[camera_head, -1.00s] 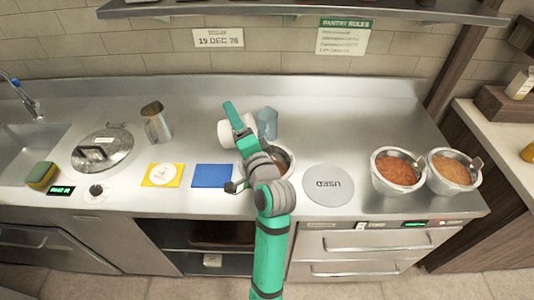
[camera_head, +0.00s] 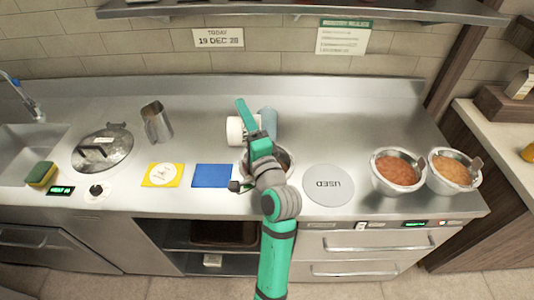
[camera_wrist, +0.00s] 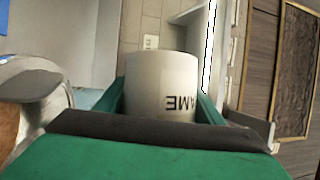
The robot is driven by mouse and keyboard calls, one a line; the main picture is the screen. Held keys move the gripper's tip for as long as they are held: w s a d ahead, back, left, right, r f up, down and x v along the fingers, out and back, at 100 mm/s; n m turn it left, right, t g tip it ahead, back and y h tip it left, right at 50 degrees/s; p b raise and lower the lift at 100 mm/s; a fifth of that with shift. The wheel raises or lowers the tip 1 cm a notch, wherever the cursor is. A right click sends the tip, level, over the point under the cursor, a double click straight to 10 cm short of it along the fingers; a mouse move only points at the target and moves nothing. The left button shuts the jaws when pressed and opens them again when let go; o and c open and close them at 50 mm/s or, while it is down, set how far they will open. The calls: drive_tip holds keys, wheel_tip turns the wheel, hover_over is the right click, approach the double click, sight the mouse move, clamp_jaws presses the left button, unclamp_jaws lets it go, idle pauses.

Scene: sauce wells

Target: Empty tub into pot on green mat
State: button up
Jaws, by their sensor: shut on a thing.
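My gripper (camera_wrist: 162,104) is shut on a white tub (camera_wrist: 160,75), with a green finger on each side of it. Dark letters on the tub read upside down in the wrist view. In the head view the tub (camera_head: 236,130) is held tipped on its side above the counter. A steel pot (camera_head: 288,160) is just below and right of the tub, mostly hidden behind my arm. A steel vessel wall with brown contents also shows at the wrist view's left edge. No green mat can be made out. The tub's inside is hidden.
A blue-grey cup (camera_head: 268,120) stands behind my gripper. Blue (camera_head: 212,176) and yellow (camera_head: 153,182) mats lie to the left, and a grey "USED" disc (camera_head: 322,200) to the right. Two steel pans (camera_head: 378,182) of sauce stand far right. A lid (camera_head: 88,158) and steel jug (camera_head: 156,126) are left.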

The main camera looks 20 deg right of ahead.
drive_tip(key=shift+s+d+r+m+t+h, duration=0.15)
drive_tip(key=shift+d+r+m+t+h, duration=0.2)
drive_tip(key=shift+m, duration=0.65)
drive_tip(key=shift+s+d+r+m+t+h, duration=0.2)
drive_tip(key=shift+d+m, duration=0.25)
drive_tip(key=shift+m, duration=0.55)
drive_tip(key=shift+d+f+m, duration=0.15)
drive_tip(key=shift+f+m, duration=0.25)
drive_tip(key=shift+f, duration=0.25)
